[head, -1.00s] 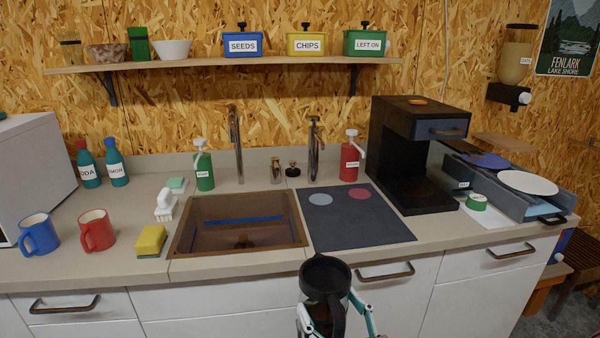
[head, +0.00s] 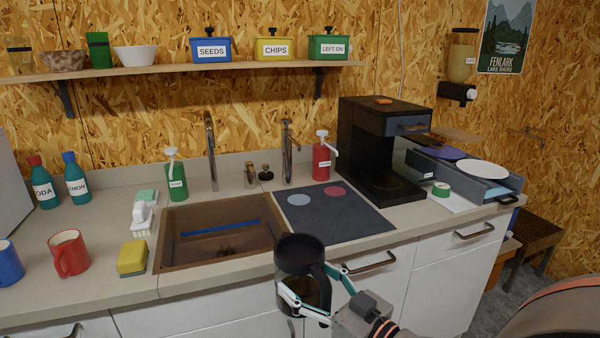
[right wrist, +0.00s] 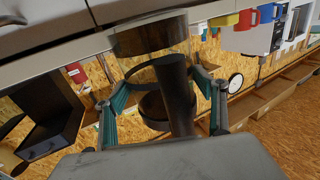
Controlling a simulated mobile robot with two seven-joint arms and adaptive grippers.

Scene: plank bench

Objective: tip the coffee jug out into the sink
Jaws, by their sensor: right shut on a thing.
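The coffee jug (head: 301,258) has a black top, a black handle and a clear lower part with dark contents. It is upright in front of the counter's front edge, just below and right of the sink. My right gripper (head: 308,305) is shut on the jug; the right wrist view also shows the jug (right wrist: 150,38) between my right gripper's fingers (right wrist: 165,112). The brown sink (head: 170,255) is set into the counter, with a blue stripe along its far inner wall. My left gripper is not in view.
A dark mat (head: 345,224) lies right of the sink, with the black coffee machine (head: 358,130) behind it. A yellow sponge (head: 132,257) and a red mug (head: 69,252) stand left of the sink. Two taps, one of them tall (head: 211,150), rise behind it.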

